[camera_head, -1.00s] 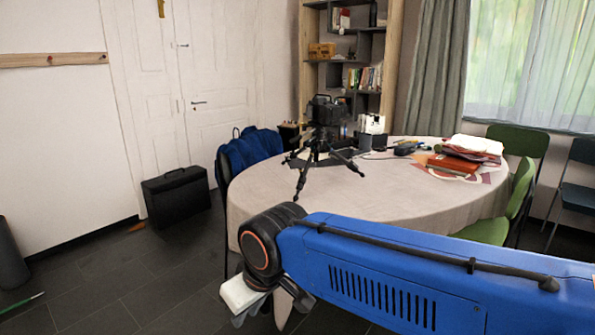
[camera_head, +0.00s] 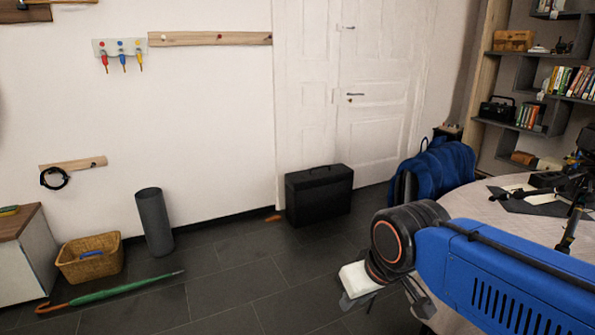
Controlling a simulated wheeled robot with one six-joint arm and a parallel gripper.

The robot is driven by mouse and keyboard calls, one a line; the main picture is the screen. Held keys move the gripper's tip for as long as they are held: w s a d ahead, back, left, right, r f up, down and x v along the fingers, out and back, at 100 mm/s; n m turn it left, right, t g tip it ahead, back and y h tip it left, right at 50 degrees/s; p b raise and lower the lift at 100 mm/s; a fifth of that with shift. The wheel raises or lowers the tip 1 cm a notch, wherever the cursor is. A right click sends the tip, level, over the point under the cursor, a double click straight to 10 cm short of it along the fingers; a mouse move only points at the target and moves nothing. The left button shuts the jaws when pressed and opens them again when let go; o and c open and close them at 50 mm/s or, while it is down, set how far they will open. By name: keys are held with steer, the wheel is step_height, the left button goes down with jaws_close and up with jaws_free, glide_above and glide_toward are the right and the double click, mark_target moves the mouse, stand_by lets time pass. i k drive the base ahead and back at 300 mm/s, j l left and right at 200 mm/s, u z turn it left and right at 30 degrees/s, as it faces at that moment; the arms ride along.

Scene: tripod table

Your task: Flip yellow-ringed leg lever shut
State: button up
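The black tripod (camera_head: 578,185) stands on the round table at the right edge of the view and is cut off by the frame. No yellow ring or leg lever can be made out on it. My gripper (camera_head: 357,298) hangs below my blue arm's dark wrist at the lower middle, in front of the table and well apart from the tripod. Its fingers are small and partly hidden by the wrist, so I cannot tell whether they are open or shut.
The round table (camera_head: 480,208) has a pale cloth. A black case (camera_head: 319,195), a grey bin (camera_head: 154,222), a wicker basket (camera_head: 91,262) and a green umbrella (camera_head: 120,288) are on the floor.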

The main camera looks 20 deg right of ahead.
mark_target(570, 239)
steer(key=i, duration=3.3)
steer(key=i+z, duration=0.2)
steer(key=z, duration=0.15)
steer(key=i+j+z, duration=0.1)
steer(key=z, duration=0.3)
steer(key=i+j+z, duration=0.2)
steer(key=z, duration=0.15)
steer(key=i+z, duration=0.1)
steer(key=z, duration=3.5)
steer(key=i+l+z, duration=0.1)
steer(key=i+l+u, duration=0.15)
steer(key=i+l, duration=0.2)
steer(key=i, duration=0.15)
